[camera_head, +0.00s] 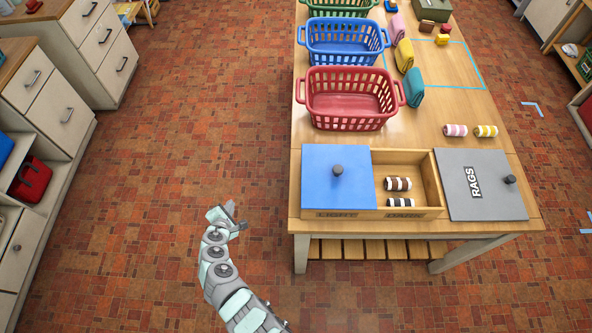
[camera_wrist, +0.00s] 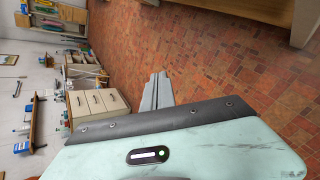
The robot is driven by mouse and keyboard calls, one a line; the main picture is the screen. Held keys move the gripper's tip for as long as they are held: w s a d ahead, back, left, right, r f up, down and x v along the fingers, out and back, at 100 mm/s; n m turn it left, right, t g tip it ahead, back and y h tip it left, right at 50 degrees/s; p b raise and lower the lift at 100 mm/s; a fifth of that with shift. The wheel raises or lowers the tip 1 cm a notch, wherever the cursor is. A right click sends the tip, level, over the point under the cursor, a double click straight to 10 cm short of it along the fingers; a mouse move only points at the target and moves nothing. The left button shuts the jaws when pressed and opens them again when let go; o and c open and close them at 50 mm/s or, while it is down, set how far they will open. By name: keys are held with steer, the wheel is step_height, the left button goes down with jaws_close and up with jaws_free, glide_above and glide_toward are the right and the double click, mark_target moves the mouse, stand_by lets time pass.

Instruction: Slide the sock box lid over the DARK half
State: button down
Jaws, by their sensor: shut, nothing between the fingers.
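The sock box (camera_head: 436,180) is a wooden box at the front of the table. Its blue lid (camera_head: 322,179) with a dark knob (camera_head: 338,170) covers the left half, above the label that seems to read LIGHT. The right half is open, above a label too small to read surely. Two dark striped rolled socks (camera_head: 398,184) lie in that open half. My gripper (camera_head: 231,212) is shut and empty, over the floor to the left of the table, apart from the lid. In the wrist view its fingers (camera_wrist: 157,92) are together above the brick floor.
A grey RAGS lid (camera_head: 487,186) with a knob lies right of the box. Red (camera_head: 351,103) and blue (camera_head: 344,45) baskets stand behind it. Pink (camera_head: 455,130) and yellow (camera_head: 486,131) striped rolls lie behind the grey lid. Floor around my gripper is clear.

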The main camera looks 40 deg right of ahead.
mark_target(334, 171)
steer(key=s+d+r+g+h, duration=0.4)
steer(key=s+d+r+h, duration=0.15)
steer(key=d, duration=0.35)
steer(key=s+d+r+g+h, duration=0.2)
steer(key=s+r+g, duration=0.1)
steer(key=r, duration=0.4)
steer(key=s+d+r+m+g+h, duration=0.1)
steer(key=s+d+r+g+h, duration=0.1)
steer(key=r, duration=0.5)
steer(key=s+g+h+p, duration=0.1)
steer(key=s+g, duration=0.1)
steer(key=s, duration=0.1)
steer(key=shift+d+r, duration=0.3)
steer(key=d, duration=0.4)
steer(key=s+d+f, duration=0.1)
steer(key=d, duration=0.4)
steer(key=s+d+f, duration=0.1)
steer(key=d, duration=0.3)
steer(key=shift+s+d+p, duration=0.1)
steer(key=shift+d+p, duration=0.3)
